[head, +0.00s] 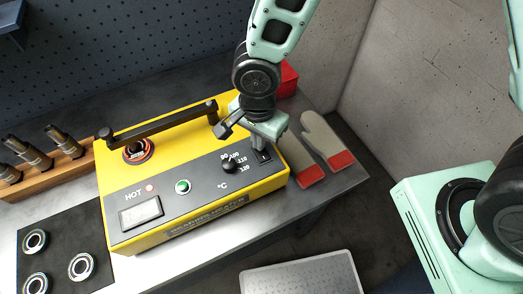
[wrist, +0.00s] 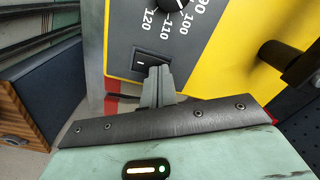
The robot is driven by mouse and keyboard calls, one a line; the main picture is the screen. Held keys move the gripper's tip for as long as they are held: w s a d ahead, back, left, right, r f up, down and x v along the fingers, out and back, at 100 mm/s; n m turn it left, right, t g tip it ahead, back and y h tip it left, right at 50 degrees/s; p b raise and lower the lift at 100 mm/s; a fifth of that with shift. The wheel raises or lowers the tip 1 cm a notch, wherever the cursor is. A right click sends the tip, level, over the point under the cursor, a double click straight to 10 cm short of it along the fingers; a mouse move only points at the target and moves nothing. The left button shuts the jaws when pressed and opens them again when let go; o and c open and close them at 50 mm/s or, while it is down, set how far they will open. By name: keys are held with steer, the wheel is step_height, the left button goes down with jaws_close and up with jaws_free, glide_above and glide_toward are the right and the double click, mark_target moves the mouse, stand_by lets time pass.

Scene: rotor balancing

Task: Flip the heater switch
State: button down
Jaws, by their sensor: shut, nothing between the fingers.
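The heater (head: 108,170) is a yellow box on the bench with a grey front panel, a display, a red HOT light and a green button. Its switch is a black rocker at the panel's right end, beside the temperature knob (head: 230,166). In the wrist view the switch (wrist: 150,61) shows a white line mark. My gripper (head: 261,151) is shut and empty, pointing down over the switch and hiding part of it. In the wrist view its closed fingertips (wrist: 158,74) overlap the switch's near edge; I cannot tell whether they touch.
A black handle bar (head: 165,126) crosses the heater's top, close to my gripper. Gloves (head: 322,140) and a red box (head: 290,79) lie right of the heater. A dark mat (head: 60,225) with several bearings and a wooden tool rack (head: 75,160) are at the left.

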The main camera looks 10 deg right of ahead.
steer(key=shift+f, duration=0.25)
steer(key=shift+r+p, duration=2.15)
steer(key=shift+r, duration=1.4)
steer(key=s+d+r+n+b, duration=0.3)
steer(key=s+d+n+b, duration=0.1)
steer(key=n, duration=0.4)
steer(key=s+d+r+n+b, duration=0.4)
steer(key=s+n, duration=0.3)
steer(key=n, duration=0.1)
steer(key=shift+y, duration=0.3)
steer(key=shift+s, duration=0.1)
